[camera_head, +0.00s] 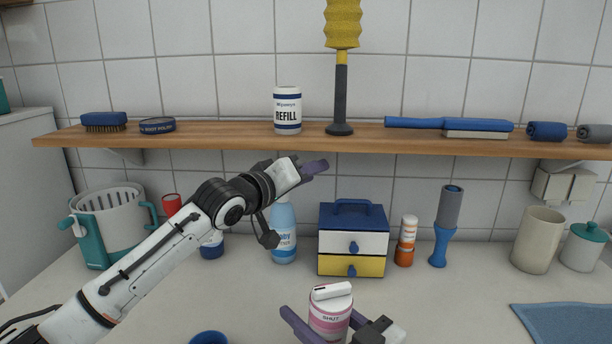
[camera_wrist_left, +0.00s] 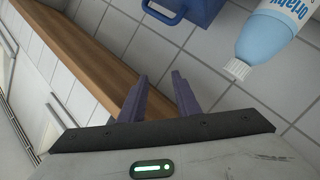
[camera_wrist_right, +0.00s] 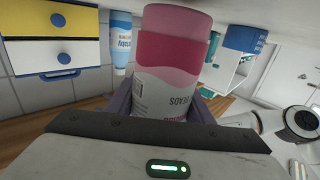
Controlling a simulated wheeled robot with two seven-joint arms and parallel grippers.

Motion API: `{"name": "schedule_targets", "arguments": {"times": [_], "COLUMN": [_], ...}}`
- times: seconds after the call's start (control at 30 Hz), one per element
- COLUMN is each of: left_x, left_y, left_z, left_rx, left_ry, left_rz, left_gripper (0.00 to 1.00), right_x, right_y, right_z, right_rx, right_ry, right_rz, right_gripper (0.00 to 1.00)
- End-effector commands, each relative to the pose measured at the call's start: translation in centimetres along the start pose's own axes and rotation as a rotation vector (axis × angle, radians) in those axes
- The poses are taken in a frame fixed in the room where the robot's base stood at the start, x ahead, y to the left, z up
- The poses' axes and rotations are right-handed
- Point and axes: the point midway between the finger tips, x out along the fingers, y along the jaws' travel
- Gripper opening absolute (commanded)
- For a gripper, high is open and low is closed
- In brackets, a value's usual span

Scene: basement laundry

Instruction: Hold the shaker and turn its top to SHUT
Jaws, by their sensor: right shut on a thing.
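The shaker (camera_head: 327,326) is pink and white, upright at the bottom centre of the head view. The word SHUT shows on its front, just below the top. Its white top (camera_head: 332,291) has a raised bar lying roughly left to right. I cannot tell which mark the bar points to. My right gripper (camera_head: 326,334) is shut on the shaker's body, which also fills the middle of the right wrist view (camera_wrist_right: 172,75). My left gripper (camera_head: 318,167) is above and behind the shaker, near the shelf edge. Its fingers are apart and empty in the left wrist view (camera_wrist_left: 160,88).
A wooden shelf (camera_head: 230,141) with a REFILL tub (camera_head: 288,111) runs behind my left gripper. A blue cloth (camera_head: 570,322) lies right.

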Motion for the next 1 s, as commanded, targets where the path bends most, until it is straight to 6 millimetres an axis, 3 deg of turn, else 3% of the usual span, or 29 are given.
{"name": "schedule_targets", "arguments": {"times": [0.67,0.87,1.0], "left_x": [-0.1,0.9,1.9], "left_y": [-0.8,0.1,1.4], "left_z": [0.2,2.7,5.5], "left_rx": [0.032,0.258,0.549], "left_ry": [-0.078,-0.107,-0.135], "left_rz": [-0.071,-0.048,-0.01], "left_gripper": [0.3,0.3,0.3], "right_x": [0.0,0.0,0.0], "right_y": [0.0,0.0,0.0], "right_z": [-0.1,-0.1,-0.1], "right_rx": [0.0,0.0,0.0], "right_ry": [0.002,0.002,0.002], "right_rz": [0.0,0.0,0.0], "right_gripper": [0.22,0.22,0.22]}}
